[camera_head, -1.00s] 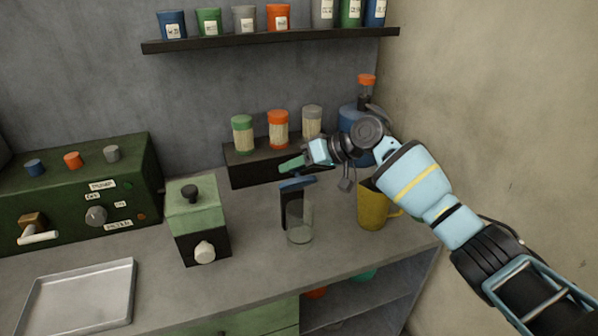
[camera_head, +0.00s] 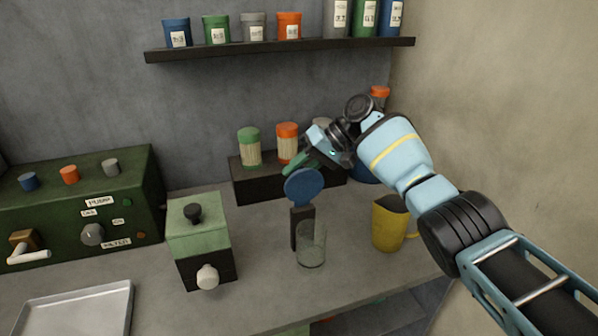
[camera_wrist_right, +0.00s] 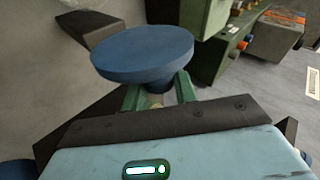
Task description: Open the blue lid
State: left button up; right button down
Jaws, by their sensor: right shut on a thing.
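The blue lid (camera_head: 304,186) is a round disc at the top of a black upright post (camera_head: 302,228), tilted up with a flat face toward the head camera. A clear glass jar (camera_head: 312,246) stands at the foot of the post, its top uncovered. My right gripper (camera_head: 297,164) is behind and above the lid. In the right wrist view the lid (camera_wrist_right: 142,50) lies at the fingertips (camera_wrist_right: 158,97), which are shut on its narrower lower part; the exact contact is partly hidden by the disc. My left gripper is not in view.
A yellow mug (camera_head: 388,226) stands right of the jar. A green-and-black box (camera_head: 200,240) with a knob is at left. A dark rack (camera_head: 250,182) with capped jars is behind, under a wall shelf (camera_head: 280,49). A metal tray (camera_head: 75,312) lies front left.

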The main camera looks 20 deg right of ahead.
jog(key=shift+w+f, duration=0.15)
jog(key=shift+w, duration=0.15)
jog(key=shift+f, duration=0.1)
jog(key=c, duration=1.1)
grip_release()
jog(key=shift+w, duration=0.2)
jog(key=shift+s, duration=0.1)
jog(key=shift+v, duration=3.95)
jog(key=shift+a+f, duration=0.1)
